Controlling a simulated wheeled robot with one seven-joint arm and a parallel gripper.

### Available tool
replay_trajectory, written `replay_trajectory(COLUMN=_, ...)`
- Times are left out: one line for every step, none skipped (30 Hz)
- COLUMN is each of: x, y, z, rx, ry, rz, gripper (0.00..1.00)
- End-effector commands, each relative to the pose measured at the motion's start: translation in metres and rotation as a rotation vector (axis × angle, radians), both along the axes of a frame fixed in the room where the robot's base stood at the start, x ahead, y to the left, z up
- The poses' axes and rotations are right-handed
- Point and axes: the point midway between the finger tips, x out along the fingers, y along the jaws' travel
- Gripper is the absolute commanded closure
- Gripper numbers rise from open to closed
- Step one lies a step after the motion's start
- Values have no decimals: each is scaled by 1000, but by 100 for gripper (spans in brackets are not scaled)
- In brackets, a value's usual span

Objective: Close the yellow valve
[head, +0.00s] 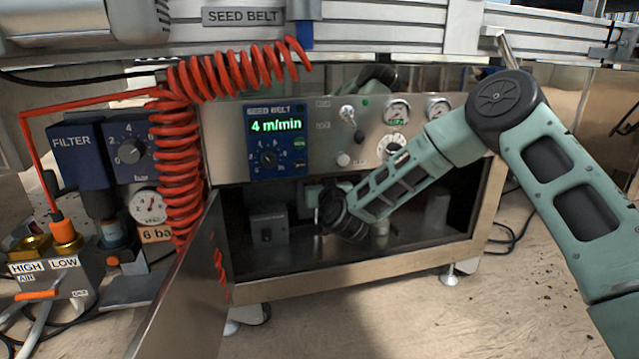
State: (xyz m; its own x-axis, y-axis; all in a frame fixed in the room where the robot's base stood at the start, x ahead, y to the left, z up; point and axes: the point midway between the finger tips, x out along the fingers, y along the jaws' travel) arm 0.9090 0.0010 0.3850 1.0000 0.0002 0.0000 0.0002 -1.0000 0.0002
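I see no clearly yellow valve in the head view. My arm reaches from the right into the open front of the seed belt cabinet (380,283). The dark wrist end of my arm is inside the opening, left of its middle. My gripper's fingers are hidden or too dark to make out, so I cannot tell what they touch. At the far left a block has a gold fitting (30,246) marked HIGH, an orange fitting (64,231) marked LOW, and an orange lever (37,295) lying roughly level near an AIR label.
The cabinet door (178,290) stands open at the left of the opening. A grey switch box (268,225) is inside. A coiled red hose (178,150) hangs beside the blue filter unit (80,155). The control panel (325,175) is above the opening.

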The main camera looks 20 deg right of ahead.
Motion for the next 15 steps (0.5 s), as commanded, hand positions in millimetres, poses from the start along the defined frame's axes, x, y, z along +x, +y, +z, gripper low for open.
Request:
replay_trajectory(x=0, y=0, z=0, rx=0, ry=0, rz=0, gripper=64)
replay_trajectory(x=0, y=0, z=0, rx=0, ry=0, rz=0, gripper=64)
replay_trajectory(x=0, y=0, z=0, rx=0, ry=0, rz=0, gripper=64)
replay_trajectory(x=0, y=0, z=0, rx=0, ry=0, rz=0, gripper=72)
replay_trajectory(x=0, y=0, z=0, rx=0, ry=0, rz=0, gripper=80)
replay_trajectory(x=0, y=0, z=0, rx=0, ry=0, rz=0, gripper=91)
replay_trajectory(x=0, y=0, z=0, rx=0, ry=0, rz=0, gripper=100)
replay_trajectory(x=0, y=0, z=0, rx=0, ry=0, rz=0, gripper=100)
replay_trajectory(x=0, y=0, z=0, rx=0, ry=0, rz=0, gripper=100)
replay_trajectory(x=0, y=0, z=0, rx=0, ry=0, rz=0, gripper=100)
replay_trajectory(x=0, y=0, z=0, rx=0, ry=0, rz=0, gripper=100)
replay_trajectory(x=0, y=0, z=0, rx=1, ry=0, rz=0, gripper=100)
replay_trajectory(x=0, y=0, z=0, rx=2, ry=0, rz=0, gripper=100)
replay_trajectory(x=0, y=0, z=0, rx=4, ry=0, rz=0, gripper=100)
replay_trajectory(x=0, y=-1, z=0, rx=8, ry=0, rz=0, gripper=100)
